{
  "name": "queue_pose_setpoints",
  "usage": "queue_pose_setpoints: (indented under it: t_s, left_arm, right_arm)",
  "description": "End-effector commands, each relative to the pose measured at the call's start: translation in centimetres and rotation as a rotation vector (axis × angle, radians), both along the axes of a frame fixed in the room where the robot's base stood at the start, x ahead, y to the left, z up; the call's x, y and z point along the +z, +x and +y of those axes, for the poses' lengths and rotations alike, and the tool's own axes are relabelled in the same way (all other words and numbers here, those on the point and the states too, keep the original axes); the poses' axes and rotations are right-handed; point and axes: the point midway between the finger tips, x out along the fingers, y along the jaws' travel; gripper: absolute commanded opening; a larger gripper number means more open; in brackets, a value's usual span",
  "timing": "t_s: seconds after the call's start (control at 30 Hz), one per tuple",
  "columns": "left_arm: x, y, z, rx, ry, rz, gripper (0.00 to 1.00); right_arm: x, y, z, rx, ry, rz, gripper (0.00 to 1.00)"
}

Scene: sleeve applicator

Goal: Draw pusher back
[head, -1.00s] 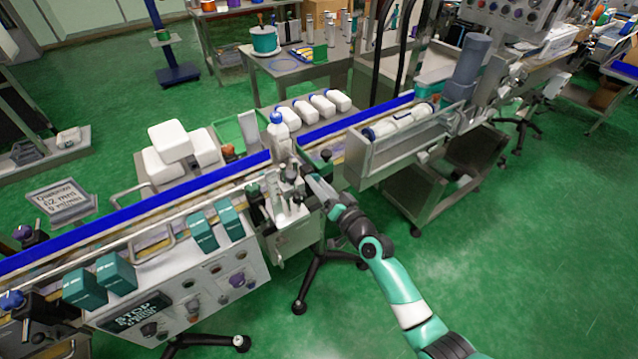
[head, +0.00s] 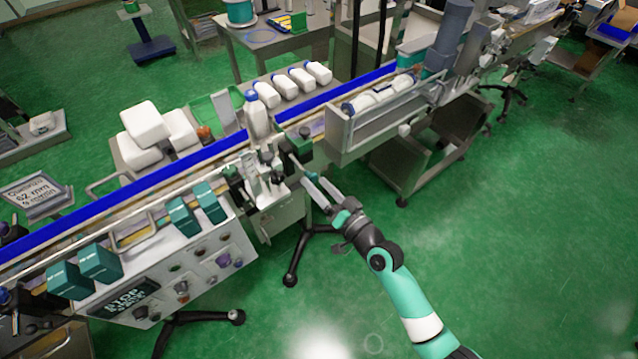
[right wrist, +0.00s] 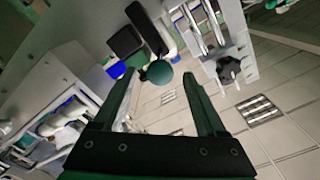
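The applicator (head: 262,185) stands at the conveyor's near side, with a white blue-capped bottle (head: 257,118) upright behind it. A dark block (head: 299,143) sits at its right side. In the right wrist view a round teal knob (right wrist: 160,72) on a dark rod, apparently the pusher's handle, shows between and just beyond my fingertips. My right gripper (head: 314,180) is right of the applicator with its fingers apart; the right wrist view also shows it open (right wrist: 168,78). I cannot tell whether a finger touches the knob. My left gripper is not in view.
The blue-edged conveyor (head: 130,207) runs behind the applicator. A control panel (head: 200,265) with teal boxes is at left. A metal trough (head: 375,115) with bottles lies at right. Black tripod feet (head: 292,275) stand below. The green floor at right is clear.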

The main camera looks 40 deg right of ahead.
Motion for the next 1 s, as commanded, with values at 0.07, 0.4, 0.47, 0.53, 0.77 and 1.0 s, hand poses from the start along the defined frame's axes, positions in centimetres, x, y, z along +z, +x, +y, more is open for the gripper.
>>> queue_pose_setpoints:
  t_s: [0.07,0.4,0.47,0.53,0.77,1.0]
  left_arm:
    - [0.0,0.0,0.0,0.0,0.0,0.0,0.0]
    - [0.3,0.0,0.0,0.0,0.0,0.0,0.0]
    - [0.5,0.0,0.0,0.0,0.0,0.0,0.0]
    - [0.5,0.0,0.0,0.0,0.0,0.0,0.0]
    - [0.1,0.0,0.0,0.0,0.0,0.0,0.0]
    - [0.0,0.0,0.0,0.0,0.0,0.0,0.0]
  right_arm:
    - [0.0,0.0,0.0,0.001,0.0,0.001,0.74]
    - [-0.1,-1.7,0.0,0.0,0.0,0.004,0.74]
    - [0.0,-3.0,0.1,-0.001,0.0,0.003,0.74]
    - [-0.1,-4.7,0.0,-0.002,0.001,0.003,0.74]
    - [-0.2,-9.8,0.2,-0.002,0.001,0.003,0.74]
    - [0.0,-11.6,0.3,0.0,0.001,0.0,0.74]
